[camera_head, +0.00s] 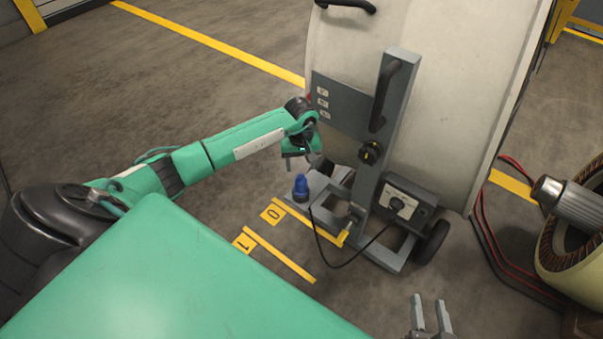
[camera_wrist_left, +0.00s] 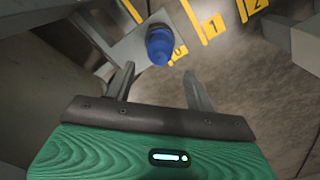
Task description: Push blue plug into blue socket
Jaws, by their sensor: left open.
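A blue plug-like piece (camera_head: 301,188) stands upright at the end of the grey base of the stand in the head view. It also shows in the left wrist view (camera_wrist_left: 160,45), ahead of the fingertips. A separate blue socket cannot be told apart from it. My left gripper (camera_head: 298,158) is open, empty and above the blue piece; its two fingers show apart in the left wrist view (camera_wrist_left: 159,85). My right gripper (camera_head: 430,312) is at the bottom edge of the head view, its fingers apart with nothing between them.
A grey stand (camera_head: 368,150) with a black handle and a control box (camera_head: 405,203) stands before a big pale drum (camera_head: 430,90). A black cable (camera_head: 340,264) lies on the floor. Yellow floor markings (camera_head: 280,255) lie in front. A rotor (camera_head: 575,240) is at right.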

